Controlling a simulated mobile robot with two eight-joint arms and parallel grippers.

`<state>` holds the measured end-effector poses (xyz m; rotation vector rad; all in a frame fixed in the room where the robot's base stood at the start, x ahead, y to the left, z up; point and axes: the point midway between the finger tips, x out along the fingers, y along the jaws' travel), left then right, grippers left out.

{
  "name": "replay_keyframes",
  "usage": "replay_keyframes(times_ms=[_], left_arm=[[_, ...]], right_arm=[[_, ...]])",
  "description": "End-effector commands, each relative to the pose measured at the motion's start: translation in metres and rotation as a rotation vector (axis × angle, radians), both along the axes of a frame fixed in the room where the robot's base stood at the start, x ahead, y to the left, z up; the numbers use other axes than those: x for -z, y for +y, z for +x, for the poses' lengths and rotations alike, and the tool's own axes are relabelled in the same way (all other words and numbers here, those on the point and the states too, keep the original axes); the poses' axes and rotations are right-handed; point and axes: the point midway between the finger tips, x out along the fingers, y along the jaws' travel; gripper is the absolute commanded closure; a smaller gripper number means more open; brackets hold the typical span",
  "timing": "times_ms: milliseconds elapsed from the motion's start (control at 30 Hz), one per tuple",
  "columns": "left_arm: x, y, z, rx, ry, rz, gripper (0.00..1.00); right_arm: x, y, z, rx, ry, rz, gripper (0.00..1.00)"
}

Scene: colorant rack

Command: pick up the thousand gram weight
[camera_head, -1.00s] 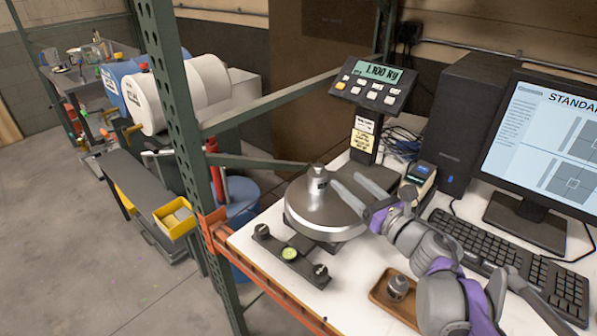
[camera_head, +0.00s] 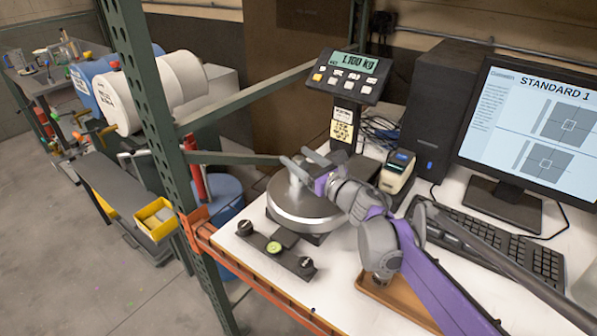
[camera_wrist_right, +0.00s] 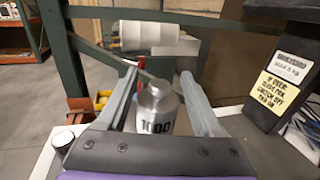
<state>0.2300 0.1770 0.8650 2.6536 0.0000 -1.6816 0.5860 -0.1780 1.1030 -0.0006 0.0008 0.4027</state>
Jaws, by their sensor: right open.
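The thousand gram weight (camera_wrist_right: 156,112) is a silver cylinder with a knob on top, marked 1000 in the right wrist view. It stands upright on the round metal scale pan (camera_head: 290,212). My right gripper (camera_wrist_right: 158,78) is open, with one finger on each side of the weight. I cannot tell whether either finger touches it. In the head view the right gripper (camera_head: 296,160) is over the pan and largely hides the weight. My left gripper is not in view.
The scale display (camera_head: 352,72) reads 1.100 kg. A wooden tray (camera_head: 402,300) with a small weight lies under my right arm. The label printer (camera_head: 397,172), keyboard (camera_head: 490,245) and monitor (camera_head: 535,130) are to the right. A green rack post (camera_head: 160,120) stands left of the scale.

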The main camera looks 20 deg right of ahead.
Motion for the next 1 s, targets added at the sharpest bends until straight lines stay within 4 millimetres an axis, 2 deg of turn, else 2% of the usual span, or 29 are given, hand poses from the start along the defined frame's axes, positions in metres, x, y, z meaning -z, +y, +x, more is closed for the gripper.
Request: replay_keyframes(times_ms=[233,267,600,633,1000], left_arm=[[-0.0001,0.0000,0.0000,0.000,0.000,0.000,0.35],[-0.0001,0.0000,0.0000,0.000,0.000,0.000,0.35],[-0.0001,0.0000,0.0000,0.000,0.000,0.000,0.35],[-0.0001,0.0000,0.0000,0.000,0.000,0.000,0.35],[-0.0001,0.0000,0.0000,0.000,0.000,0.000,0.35]], right_arm=[[0.0001,0.0008,0.0025,0.001,0.000,0.000,0.32],[0.0001,0.0008,0.0024,0.001,0.000,0.000,0.36],[0.0000,0.0006,0.0022,0.001,0.000,0.001,0.97],[0.0000,0.0006,0.0021,0.001,0.000,0.001,1.00],[-0.0001,0.0006,0.0021,0.001,0.000,0.001,1.00]])
